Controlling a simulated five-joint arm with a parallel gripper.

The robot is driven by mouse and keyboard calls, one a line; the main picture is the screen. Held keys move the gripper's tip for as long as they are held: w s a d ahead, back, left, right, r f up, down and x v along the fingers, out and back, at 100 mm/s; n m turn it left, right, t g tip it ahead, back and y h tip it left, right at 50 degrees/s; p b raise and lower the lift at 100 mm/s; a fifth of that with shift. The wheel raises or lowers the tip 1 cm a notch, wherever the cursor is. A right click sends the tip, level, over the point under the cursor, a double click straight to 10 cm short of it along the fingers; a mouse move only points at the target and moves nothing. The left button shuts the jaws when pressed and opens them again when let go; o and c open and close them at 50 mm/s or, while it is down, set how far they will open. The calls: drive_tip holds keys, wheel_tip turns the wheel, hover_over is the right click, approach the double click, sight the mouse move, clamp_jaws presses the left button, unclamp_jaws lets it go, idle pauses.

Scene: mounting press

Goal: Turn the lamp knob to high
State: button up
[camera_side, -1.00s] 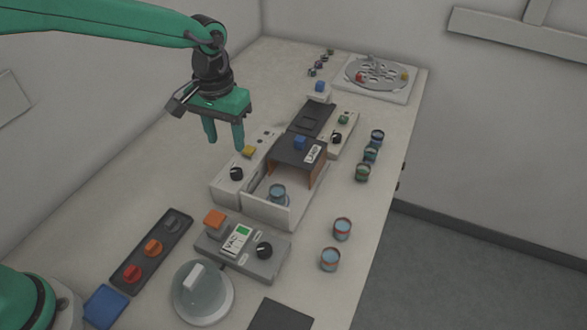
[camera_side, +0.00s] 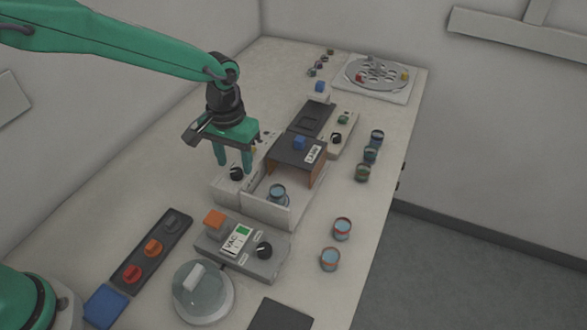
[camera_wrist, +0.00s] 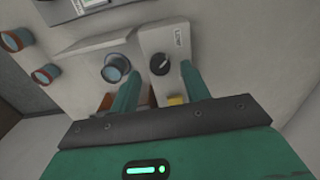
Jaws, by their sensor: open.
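The lamp knob (camera_side: 237,174) is a round black knob on a light grey control box (camera_side: 225,190), beside the tray with a cup. In the wrist view the knob (camera_wrist: 159,63) has a pale pointer mark and lies between the fingers, a little beyond the tips. My gripper (camera_side: 234,168) is open and empty, pointing down over the knob; its two green fingers also show in the wrist view (camera_wrist: 159,72). I cannot tell whether either finger touches the knob. The knob's small label is hard to read.
A dark hood labelled LAMP (camera_side: 313,153) stands right of the gripper, above a tray (camera_side: 262,211) holding a cup (camera_side: 277,192). A yellow button (camera_wrist: 177,100) sits near one finger. A grey VAC box (camera_side: 262,268) with its own black knob is nearer. Several cups stand along the right edge.

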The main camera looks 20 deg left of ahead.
sight(237, 174)
drive_tip(key=shift+f, duration=1.2)
drive_tip(key=c, duration=1)
